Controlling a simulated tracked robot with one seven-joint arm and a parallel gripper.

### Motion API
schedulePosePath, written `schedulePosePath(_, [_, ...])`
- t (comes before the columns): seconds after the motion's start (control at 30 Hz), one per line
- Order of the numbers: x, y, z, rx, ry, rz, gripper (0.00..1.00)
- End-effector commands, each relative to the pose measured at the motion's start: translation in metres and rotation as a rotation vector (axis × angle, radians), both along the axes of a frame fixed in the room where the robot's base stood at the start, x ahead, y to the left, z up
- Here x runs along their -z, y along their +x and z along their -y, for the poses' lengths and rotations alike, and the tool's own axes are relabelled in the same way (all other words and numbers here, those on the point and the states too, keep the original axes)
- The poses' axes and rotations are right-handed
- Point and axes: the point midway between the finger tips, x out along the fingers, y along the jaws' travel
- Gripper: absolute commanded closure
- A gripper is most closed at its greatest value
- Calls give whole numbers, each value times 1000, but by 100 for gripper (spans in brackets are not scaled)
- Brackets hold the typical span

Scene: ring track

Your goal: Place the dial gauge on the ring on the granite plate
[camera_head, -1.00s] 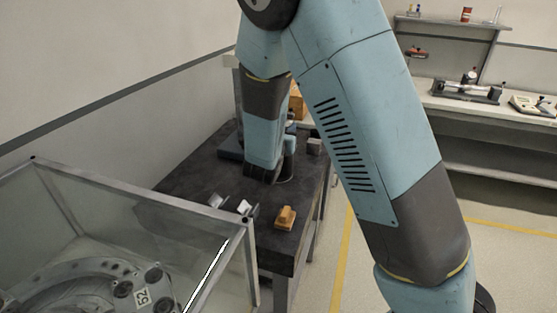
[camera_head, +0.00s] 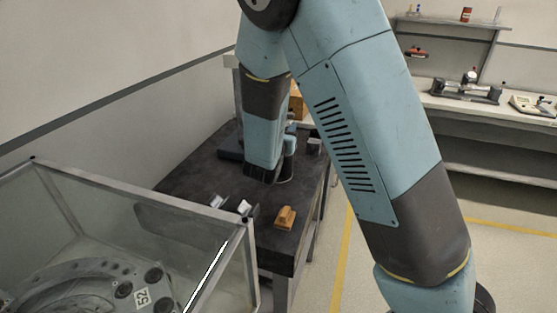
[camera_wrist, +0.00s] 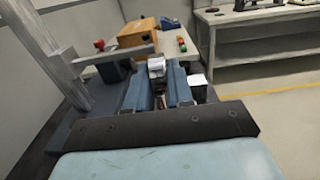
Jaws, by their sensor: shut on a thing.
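In the wrist view my gripper (camera_wrist: 160,82) has its two blue fingers shut on a small silvery-white thing (camera_wrist: 156,65). It looks like the dial gauge, but it is small and mostly hidden between the fingers. In the head view my gripper (camera_head: 289,155) is low over the dark table (camera_head: 185,180), partly hidden by my arm, and the held thing cannot be made out. A dark slab (camera_head: 231,149) on the table behind my arm may be the granite plate. I cannot make out a ring on it.
A glass-walled enclosure (camera_head: 247,222) at the lower left holds a large metal ring (camera_head: 70,280) with a "52" label. An orange block (camera_head: 286,217) and small white pieces (camera_head: 244,206) lie near the table's front. A wooden box (camera_wrist: 135,34) stands beyond my gripper. A bench (camera_head: 480,115) is at the right.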

Motion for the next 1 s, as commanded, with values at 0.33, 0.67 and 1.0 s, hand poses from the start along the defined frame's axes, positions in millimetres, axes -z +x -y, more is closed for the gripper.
schedulePosePath(0.33, [0, 0, -1, -1, 1, 0, 100])
schedulePosePath(0.67, [-18, 0, -1, -1, 3, 2, 100])
schedulePosePath(1.0, [-55, -19, 5, -1, 4, 3, 100])
